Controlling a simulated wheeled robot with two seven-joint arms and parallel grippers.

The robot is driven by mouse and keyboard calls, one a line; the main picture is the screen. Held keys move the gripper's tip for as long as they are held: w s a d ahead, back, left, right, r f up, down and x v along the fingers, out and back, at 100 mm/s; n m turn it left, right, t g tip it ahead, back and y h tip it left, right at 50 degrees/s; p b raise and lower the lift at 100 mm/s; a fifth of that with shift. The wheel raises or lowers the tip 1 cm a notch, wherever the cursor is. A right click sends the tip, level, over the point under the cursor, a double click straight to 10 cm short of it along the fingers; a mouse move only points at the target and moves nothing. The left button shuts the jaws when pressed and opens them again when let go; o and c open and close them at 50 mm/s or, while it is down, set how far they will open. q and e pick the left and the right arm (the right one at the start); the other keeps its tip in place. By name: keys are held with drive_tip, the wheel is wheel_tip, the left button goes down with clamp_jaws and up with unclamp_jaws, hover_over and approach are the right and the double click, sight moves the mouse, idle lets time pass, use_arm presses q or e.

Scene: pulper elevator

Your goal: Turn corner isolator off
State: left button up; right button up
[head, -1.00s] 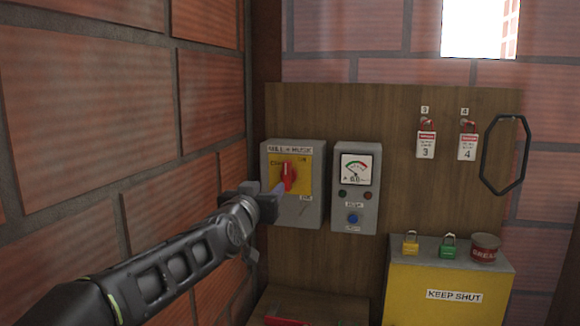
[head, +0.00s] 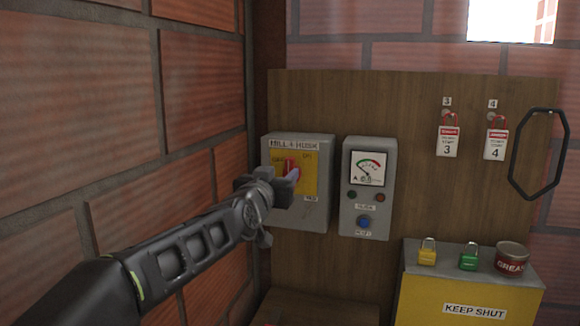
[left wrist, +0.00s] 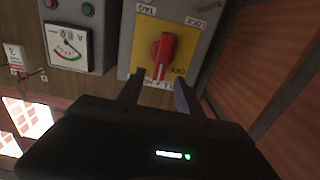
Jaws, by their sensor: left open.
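The corner isolator is a grey box (head: 317,215) labelled MILL + HUSK, on the wooden board in the corner. It has a yellow plate with a red rotary handle (head: 290,165), also clear in the left wrist view (left wrist: 161,55). In the head view the handle looks upright, partly hidden by my gripper. My left gripper (head: 285,186) is open in front of the handle. In the left wrist view its two fingers (left wrist: 156,97) point at the plate, one either side of the handle's lower end; I cannot tell whether they touch it. My right gripper is not in view.
A grey meter box (head: 366,215) with a blue button stands right of the isolator. Two numbered red tags (head: 449,140) and a black hoop (head: 537,155) hang farther right. A yellow KEEP SHUT box (head: 470,290) carries padlocks and a grease tin (head: 511,258). A brick wall (head: 75,100) is close on the left.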

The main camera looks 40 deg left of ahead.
sight(288, 168)
use_arm(q)
drive_tip(key=p+x, duration=0.2)
drive_tip(key=x, duration=0.4)
drive_tip(key=shift+r, duration=0.1)
drive_tip(key=shift+w+a, duration=0.25)
drive_tip(key=shift+w, duration=0.25)
clamp_jaws()
